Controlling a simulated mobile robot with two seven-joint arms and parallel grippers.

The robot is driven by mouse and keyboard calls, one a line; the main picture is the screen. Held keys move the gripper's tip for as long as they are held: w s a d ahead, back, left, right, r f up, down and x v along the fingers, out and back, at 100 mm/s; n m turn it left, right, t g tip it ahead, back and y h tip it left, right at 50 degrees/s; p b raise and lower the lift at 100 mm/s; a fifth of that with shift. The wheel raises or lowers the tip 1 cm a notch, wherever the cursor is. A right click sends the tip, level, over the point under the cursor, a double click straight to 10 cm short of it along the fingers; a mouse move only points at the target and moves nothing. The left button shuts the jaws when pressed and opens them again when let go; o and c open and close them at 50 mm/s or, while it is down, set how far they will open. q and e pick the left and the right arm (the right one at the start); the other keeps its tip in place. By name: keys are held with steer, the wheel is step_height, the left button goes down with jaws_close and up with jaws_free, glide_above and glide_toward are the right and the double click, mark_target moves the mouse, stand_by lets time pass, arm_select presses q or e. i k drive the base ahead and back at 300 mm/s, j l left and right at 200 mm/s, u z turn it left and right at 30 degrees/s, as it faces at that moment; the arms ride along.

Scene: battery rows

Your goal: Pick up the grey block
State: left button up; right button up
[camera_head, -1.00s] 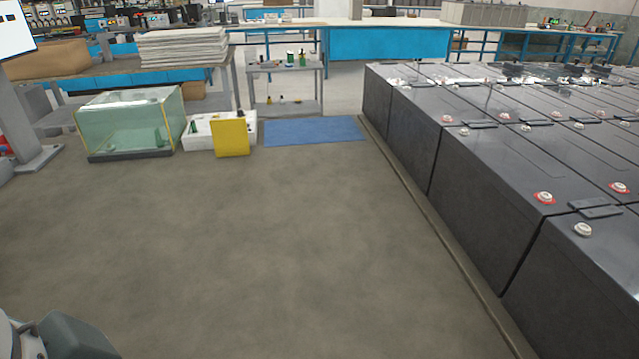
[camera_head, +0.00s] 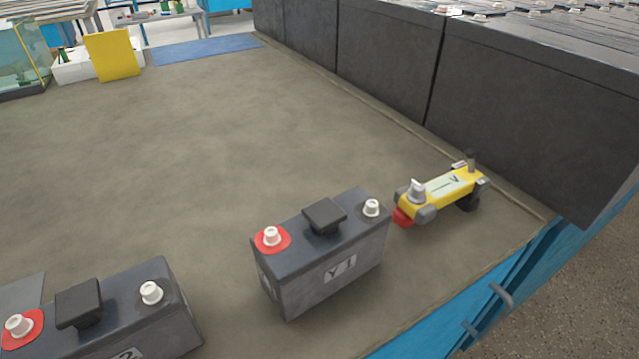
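No plain grey block stands out for certain. Two dark grey block-shaped batteries stand upright on the worktop. One, labelled Y1 (camera_head: 335,265), is right of centre, with a red-ringed terminal, a white terminal and a black cap on top. The other battery (camera_head: 150,322) is at the lower left, partly cut off by the bottom edge, its label only partly seen. A flat grey shape (camera_head: 22,292) shows behind it at the left edge; I cannot tell what it is. Neither of my grippers is in view.
A yellow device (camera_head: 445,190) lies right of the Y1 battery. A row of large dark battery cases (camera_head: 390,75) walls off the back right. The worktop's blue front edge (camera_head: 440,325) is at the lower right. The middle of the worktop (camera_head: 180,170) is clear.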

mark_target(302, 261)
steer(key=i+l+u, duration=0.1)
steer(key=u, duration=0.3)
steer(key=l+u, duration=0.75)
steer(key=i+l+u, duration=0.1)
steer(key=u, duration=0.3)
